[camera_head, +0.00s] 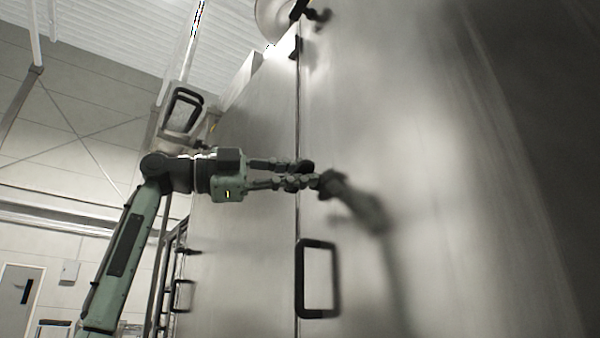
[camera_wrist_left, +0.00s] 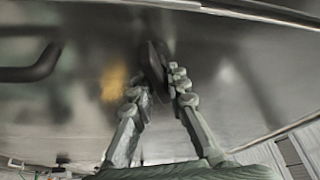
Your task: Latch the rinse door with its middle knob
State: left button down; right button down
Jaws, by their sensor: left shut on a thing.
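The large steel door (camera_head: 430,130) fills the right of the head view. Its edge meets the neighbouring steel panel (camera_head: 250,120) at a narrow vertical seam, and the door looks flush there. The dark middle knob (camera_head: 307,166) sits at this seam. My left gripper (camera_head: 306,175) reaches in from the left with its fingers shut on the middle knob. In the left wrist view the dark knob (camera_wrist_left: 153,65) shows between the two fingertips, partly hidden by them. I cannot tell from these views whether the latch is engaged. My right gripper is not in view.
A black D-shaped handle (camera_head: 318,280) stands out just below my gripper. An upper knob (camera_head: 319,15) and a small dark fitting (camera_head: 295,47) sit higher along the seam. Blurred reflections show on the door. Railings (camera_head: 165,270) stand at the lower left.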

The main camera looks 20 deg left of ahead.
pick_arm(q)
jog(key=shift+a+m, duration=0.1)
jog(key=shift+m, duration=0.2)
dwell(0.6)
jog(key=c, duration=1.6)
grip_release()
jog(key=v, duration=1.2)
jog(key=shift+o, duration=0.5)
jog(key=shift+w, duration=0.1)
